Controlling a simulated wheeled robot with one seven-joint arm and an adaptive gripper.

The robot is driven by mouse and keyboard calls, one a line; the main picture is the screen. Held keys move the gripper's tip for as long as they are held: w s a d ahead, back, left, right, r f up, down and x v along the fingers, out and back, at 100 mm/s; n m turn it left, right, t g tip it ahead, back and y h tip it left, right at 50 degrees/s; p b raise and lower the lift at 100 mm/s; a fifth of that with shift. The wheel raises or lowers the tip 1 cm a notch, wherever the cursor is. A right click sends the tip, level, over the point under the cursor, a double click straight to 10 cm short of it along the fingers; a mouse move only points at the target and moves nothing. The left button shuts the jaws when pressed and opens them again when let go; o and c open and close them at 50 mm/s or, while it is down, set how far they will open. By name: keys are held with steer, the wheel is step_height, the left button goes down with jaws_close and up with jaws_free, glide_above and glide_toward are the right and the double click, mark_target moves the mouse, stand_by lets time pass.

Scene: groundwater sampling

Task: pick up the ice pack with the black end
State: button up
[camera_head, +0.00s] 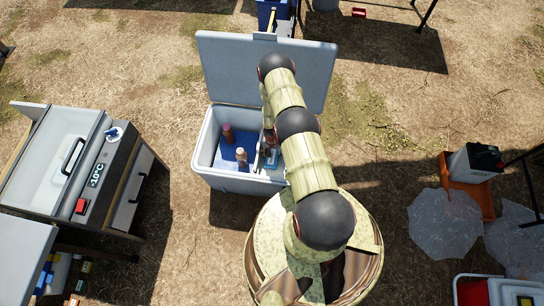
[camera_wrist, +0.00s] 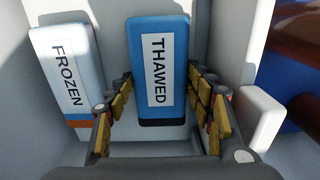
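A blue ice pack (camera_wrist: 158,75) with a black end and a white label reading THAWED stands in the middle of the wrist view. My gripper (camera_wrist: 160,82) is open, with one finger on each side of this pack. The fingertips are very near its side faces; contact is not clear. A second ice pack (camera_wrist: 66,75), pale with an orange end and a label reading FROZEN, is to the left, apart from the fingers. In the head view, my gripper (camera_head: 268,156) is inside the cooler (camera_head: 240,183), mostly hidden by my arm.
The cooler's lid (camera_head: 235,70) stands open behind. Brown-capped bottles (camera_head: 228,133) stand in the cooler's left part. In the wrist view, a pale wall (camera_wrist: 230,40) is close to the right of the fingers. A freezer unit (camera_head: 90,165) stands at left.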

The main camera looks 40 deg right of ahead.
steer(key=c, duration=0.7)
steer(key=shift+c, duration=0.5)
steer(key=shift+r, duration=0.15)
